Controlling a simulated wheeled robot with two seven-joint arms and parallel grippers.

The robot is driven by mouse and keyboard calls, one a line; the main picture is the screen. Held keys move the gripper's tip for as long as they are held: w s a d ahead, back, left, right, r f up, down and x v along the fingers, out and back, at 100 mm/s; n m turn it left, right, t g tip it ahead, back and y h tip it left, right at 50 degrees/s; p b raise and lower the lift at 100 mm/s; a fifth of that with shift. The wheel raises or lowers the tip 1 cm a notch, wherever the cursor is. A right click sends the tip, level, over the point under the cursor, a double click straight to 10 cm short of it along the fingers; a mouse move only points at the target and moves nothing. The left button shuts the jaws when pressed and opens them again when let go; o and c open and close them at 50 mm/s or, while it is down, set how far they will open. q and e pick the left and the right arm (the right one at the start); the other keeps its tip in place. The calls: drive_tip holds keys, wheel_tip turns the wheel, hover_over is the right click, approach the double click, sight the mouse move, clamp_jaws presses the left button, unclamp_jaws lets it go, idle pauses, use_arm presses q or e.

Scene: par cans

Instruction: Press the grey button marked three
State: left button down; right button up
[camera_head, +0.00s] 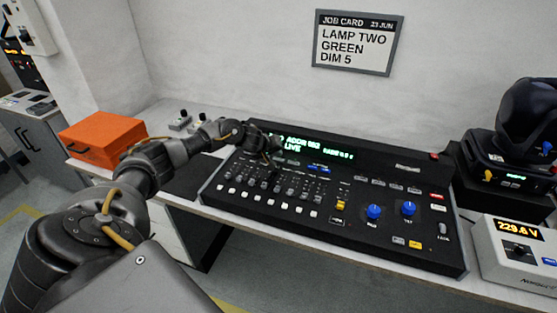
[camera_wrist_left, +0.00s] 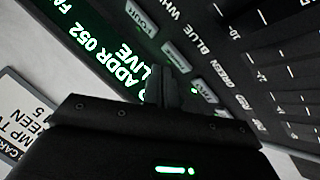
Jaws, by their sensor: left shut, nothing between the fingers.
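The black console (camera_head: 335,240) lies on the bench with a row of small grey buttons under its lit green display (camera_head: 318,148). In the left wrist view one button is marked FOUR (camera_wrist_left: 149,14); beside it is a grey button (camera_wrist_left: 177,55) whose word I cannot read clearly. My left gripper (camera_head: 273,152) is shut and empty, low over the left end of this row. In the left wrist view its fingertips (camera_wrist_left: 167,76) are close to that grey button and hide part of the row; I cannot tell whether they touch. My right gripper is not in view.
A job card (camera_head: 355,42) hangs on the wall. An orange case (camera_head: 103,137) stands at the left. A black lamp (camera_head: 520,130) and a white meter box (camera_head: 515,252) stand at the right. Blue knobs (camera_head: 408,208) rise from the console's right part.

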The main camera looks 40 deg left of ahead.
use_arm(q)
drive_tip(key=shift+f, duration=0.1)
idle(0.3)
drive_tip(key=shift+f, duration=0.35)
drive_tip(key=shift+f, duration=0.4)
idle(0.8)
drive_tip(key=shift+r+p, duration=0.1)
drive_tip(key=shift+p, duration=0.3)
drive_tip(key=shift+r+p, duration=0.75)
drive_tip(key=shift+p, duration=0.25)
wheel_tip(320, 180, up, 5)
drive_tip(key=p, duration=0.6)
